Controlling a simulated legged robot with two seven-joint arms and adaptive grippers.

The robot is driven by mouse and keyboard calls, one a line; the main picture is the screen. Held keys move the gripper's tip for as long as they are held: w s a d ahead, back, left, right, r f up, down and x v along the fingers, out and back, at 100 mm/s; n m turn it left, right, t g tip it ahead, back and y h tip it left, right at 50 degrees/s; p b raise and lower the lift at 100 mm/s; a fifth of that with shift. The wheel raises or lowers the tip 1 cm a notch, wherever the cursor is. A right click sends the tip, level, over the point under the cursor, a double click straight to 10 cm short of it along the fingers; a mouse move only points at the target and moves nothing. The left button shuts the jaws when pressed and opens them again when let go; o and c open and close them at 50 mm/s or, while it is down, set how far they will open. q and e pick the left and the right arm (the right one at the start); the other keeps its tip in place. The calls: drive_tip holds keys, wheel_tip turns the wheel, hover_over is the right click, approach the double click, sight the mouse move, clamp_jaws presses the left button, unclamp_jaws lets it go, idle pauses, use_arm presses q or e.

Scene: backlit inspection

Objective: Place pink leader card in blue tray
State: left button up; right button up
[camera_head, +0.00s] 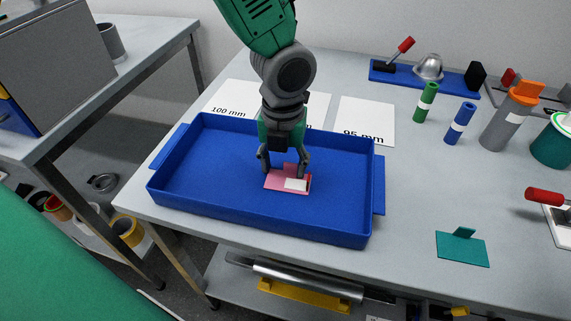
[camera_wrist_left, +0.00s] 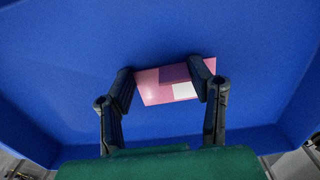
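The pink leader card (camera_head: 273,183) has a white label and a darker pink raised tab. It appears to lie flat on the floor of the blue tray (camera_head: 210,205), a little right of the tray's middle. My left gripper (camera_head: 285,170) reaches down into the tray directly over the card. The right gripper is not in view.
A teal card with a tab (camera_head: 462,250) lies on the bench right of the tray. White cards with size text, such as the 95 mm one (camera_head: 366,120), lie behind the tray. Green (camera_head: 425,102) and blue (camera_head: 460,122) cylinders stand at the right. Bench between is clear.

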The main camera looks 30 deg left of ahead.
sight(285, 163)
use_arm(q)
wheel_tip(285, 163, up, 12)
drive_tip(key=p, duration=0.3)
drive_tip(key=shift+d+r, duration=0.15)
drive_tip(key=shift+r, duration=0.05)
drive_tip(key=shift+d, duration=0.1)
